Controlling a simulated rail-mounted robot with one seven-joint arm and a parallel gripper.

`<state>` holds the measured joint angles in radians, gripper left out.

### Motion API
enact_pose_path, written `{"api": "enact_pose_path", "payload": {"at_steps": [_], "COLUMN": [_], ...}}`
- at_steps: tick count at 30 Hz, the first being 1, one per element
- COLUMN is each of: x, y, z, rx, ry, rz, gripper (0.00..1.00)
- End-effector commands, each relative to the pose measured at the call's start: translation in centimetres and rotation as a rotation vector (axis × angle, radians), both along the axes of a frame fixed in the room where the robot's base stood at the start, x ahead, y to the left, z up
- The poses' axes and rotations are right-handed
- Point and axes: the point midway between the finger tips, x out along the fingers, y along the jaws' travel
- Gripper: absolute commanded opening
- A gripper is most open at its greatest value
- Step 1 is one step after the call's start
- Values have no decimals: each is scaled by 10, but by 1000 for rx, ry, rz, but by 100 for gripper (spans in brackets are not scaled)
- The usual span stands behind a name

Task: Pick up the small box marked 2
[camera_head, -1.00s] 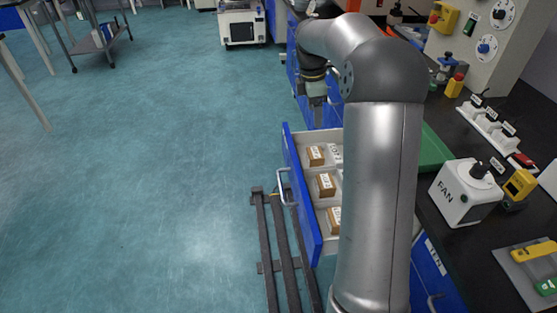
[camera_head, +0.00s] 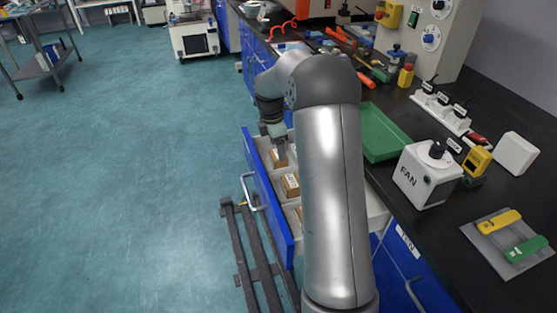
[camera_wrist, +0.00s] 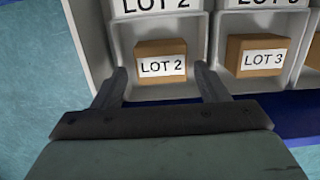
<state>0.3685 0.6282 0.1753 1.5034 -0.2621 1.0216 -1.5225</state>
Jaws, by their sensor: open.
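The small box marked LOT 2 (camera_wrist: 161,66) is a brown carton with a white label. It sits in its own compartment of the open drawer (camera_head: 258,183). In the wrist view my gripper (camera_wrist: 161,78) is open, with one finger on each side of the box's near part and its jaws empty. I cannot tell how far the fingertips are above the box. In the head view my gripper (camera_head: 277,140) is over the far end of the drawer, above a brown box (camera_head: 279,158) partly hidden by it.
A brown box marked LOT 3 (camera_wrist: 258,57) sits in the compartment to the right, past a thin divider. White LOT labels show behind both. A green tray (camera_head: 385,133) and a white FAN box (camera_head: 427,174) stand on the black bench right of my arm.

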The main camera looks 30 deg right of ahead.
Motion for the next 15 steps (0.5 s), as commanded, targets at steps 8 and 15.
{"api": "enact_pose_path", "payload": {"at_steps": [8,15], "x": [-3,-2], "y": [-3,-4], "z": [-41,-42], "rx": [1,1], "ry": [2,0], "rz": [0,0], "gripper": [67,64]}}
